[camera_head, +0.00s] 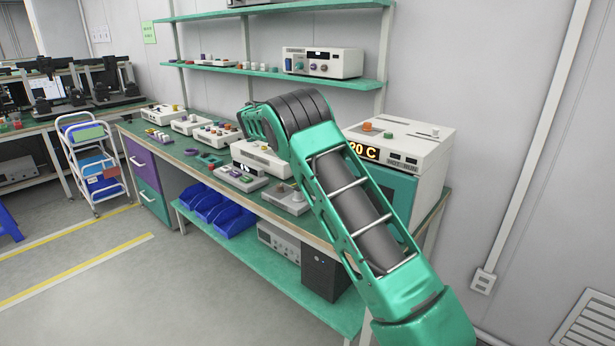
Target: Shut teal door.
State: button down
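A white oven-like box (418,143) with a lit "20 C" display (363,151) stands at the right end of the workbench. A teal front panel (398,190), which looks like the teal door, shows below the display. My green arm crosses in front of the box and hides much of this panel, including its left part. I cannot tell whether the door is open or shut. My arm rises from the lower right and bends over the bench. My gripper is not visible.
The bench top (215,165) holds several white instruments with coloured knobs left of my arm. Blue bins (235,219) sit on the green lower shelf. A white instrument (322,62) stands on the wall shelf. Open floor (150,290) lies at lower left, with a trolley (92,160) farther back.

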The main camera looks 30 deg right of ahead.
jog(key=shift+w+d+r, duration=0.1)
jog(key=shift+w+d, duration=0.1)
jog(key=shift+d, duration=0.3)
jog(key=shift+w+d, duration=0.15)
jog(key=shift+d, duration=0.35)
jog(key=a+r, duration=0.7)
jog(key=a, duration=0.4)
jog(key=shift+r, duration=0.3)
